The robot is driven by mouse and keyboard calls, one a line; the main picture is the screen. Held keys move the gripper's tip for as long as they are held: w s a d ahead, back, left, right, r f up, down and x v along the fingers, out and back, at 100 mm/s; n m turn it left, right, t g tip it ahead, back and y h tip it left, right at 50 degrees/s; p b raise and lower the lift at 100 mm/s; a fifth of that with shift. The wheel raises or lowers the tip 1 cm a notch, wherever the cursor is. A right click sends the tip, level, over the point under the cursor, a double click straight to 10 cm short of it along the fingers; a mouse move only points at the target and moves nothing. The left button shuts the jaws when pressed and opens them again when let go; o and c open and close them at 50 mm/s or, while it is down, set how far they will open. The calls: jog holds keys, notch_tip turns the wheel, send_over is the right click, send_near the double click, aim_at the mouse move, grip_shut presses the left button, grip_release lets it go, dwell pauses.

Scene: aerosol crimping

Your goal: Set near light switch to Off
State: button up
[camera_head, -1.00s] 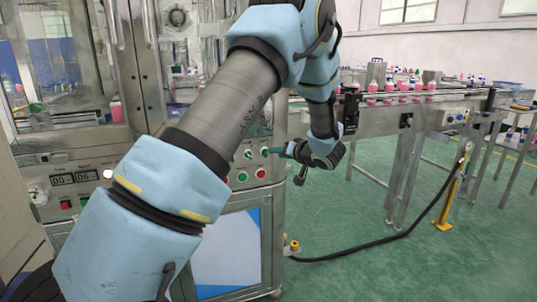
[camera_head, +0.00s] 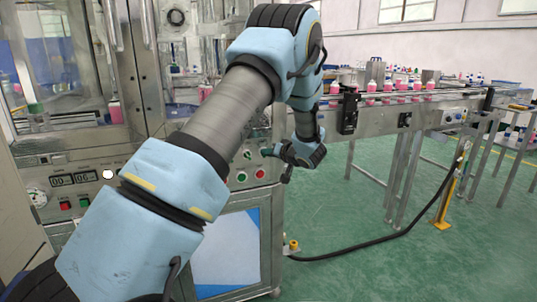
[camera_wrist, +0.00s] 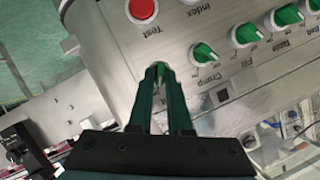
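My gripper (camera_wrist: 160,74) has two dark green fingers, pointed at the machine's control panel in the wrist view. A narrow gap lies between the fingertips. A small green knob (camera_wrist: 160,73) shows between them, mostly hidden. I cannot tell whether the fingers press on it, and its label is not readable, so I cannot confirm that it is the light switch. Other green knobs stand to the right, one of them (camera_wrist: 205,53) near the label Crimp. In the head view my gripper (camera_head: 270,151) is at the right edge of the panel, its fingertips small.
A red button (camera_wrist: 142,11) labelled Test is just above my fingertips in the wrist view. In the head view a conveyor (camera_head: 400,97) with pink bottles stands to the right. A black hose (camera_head: 370,245) lies on the green floor (camera_head: 340,210).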

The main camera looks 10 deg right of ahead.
grip_shut()
dwell(0.4)
jog(key=n+h+b, duration=0.2)
jog(key=b, duration=0.2)
jog(key=n+h+b, duration=0.1)
jog(key=n+b, duration=0.2)
jog(key=b, duration=0.2)
jog(key=a+n+h+b, duration=0.1)
jog(key=n+h+b, duration=0.1)
jog(key=b, duration=0.3)
jog(key=shift+s+f+n+t+h, duration=0.1)
jog(key=shift+n+t+h, duration=0.2)
jog(key=shift+n+t, duration=0.15)
